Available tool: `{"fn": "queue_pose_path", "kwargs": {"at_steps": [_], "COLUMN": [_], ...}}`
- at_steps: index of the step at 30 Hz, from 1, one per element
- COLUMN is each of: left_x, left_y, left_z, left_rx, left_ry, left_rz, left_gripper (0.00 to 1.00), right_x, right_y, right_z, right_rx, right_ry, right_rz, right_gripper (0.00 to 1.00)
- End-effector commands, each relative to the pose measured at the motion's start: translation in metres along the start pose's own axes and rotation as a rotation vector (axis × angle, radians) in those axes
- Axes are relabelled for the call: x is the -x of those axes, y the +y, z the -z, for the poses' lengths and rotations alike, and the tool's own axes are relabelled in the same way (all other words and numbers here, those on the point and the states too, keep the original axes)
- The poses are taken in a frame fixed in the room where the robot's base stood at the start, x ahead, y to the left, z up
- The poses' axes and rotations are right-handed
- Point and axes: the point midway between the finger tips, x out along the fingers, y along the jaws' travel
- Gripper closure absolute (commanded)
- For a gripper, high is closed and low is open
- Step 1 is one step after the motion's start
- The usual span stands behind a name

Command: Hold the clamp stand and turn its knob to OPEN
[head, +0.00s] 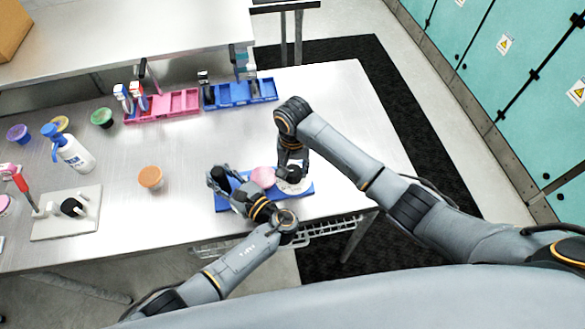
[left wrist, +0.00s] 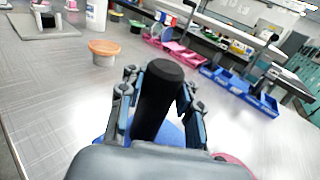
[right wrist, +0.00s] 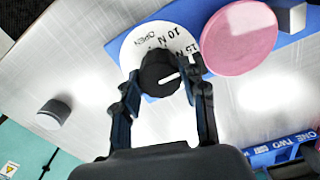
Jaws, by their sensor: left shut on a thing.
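The clamp stand has a blue base (head: 222,203) near the table's front edge, a pink disc (right wrist: 239,38), and a white dial (right wrist: 130,52) marked OPEN, 10 N and a partly hidden 15 N. My left gripper (left wrist: 157,95) is shut on the stand's upright black post (left wrist: 160,85). The black knob (right wrist: 158,73) sits on the dial; its white line points right in the right wrist view, away from OPEN, towards the side of the 15 N mark. My right gripper (right wrist: 165,82) is around the knob, one finger on each side, and looks open.
An orange-lidded tub (head: 150,178) stands left of the stand. Pink (head: 163,106) and blue (head: 240,94) trays lie at the back. A spray bottle (head: 73,152) and a white board (head: 62,222) are further left.

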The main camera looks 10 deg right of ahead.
Motion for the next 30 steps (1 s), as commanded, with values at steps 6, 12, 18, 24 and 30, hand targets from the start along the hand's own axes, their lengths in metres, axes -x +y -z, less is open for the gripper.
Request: {"fn": "queue_pose_path", "kwargs": {"at_steps": [6, 12, 18, 24, 30], "left_x": [0.0022, 0.0026, 0.0029, 0.0032, 0.0034], "left_y": [-0.0022, -0.0028, -0.0034, -0.0040, -0.0044], "left_z": [0.0003, 0.0001, -0.0001, -0.0003, -0.0005], "left_rx": [0.000, 0.001, 0.002, 0.003, 0.004], "left_ry": [0.002, 0.002, 0.002, 0.002, 0.003], "left_rz": [0.007, 0.009, 0.011, 0.012, 0.013], "left_gripper": [1.00, 1.00, 1.00, 1.00, 1.00], "right_x": [0.0001, 0.0002, 0.0004, 0.0007, 0.0008], "right_y": [-0.0046, -0.0056, -0.0063, -0.0065, -0.0069], "right_z": [-0.0016, -0.0021, -0.0024, -0.0023, -0.0023], "right_rx": [0.012, 0.070, 0.201, 0.382, 0.574], "right_ry": [-0.001, -0.001, -0.001, 0.001, 0.004], "right_rz": [0.010, 0.013, 0.015, 0.016, 0.017], "right_gripper": [0.90, 0.90, 0.90, 0.90, 0.90]}}
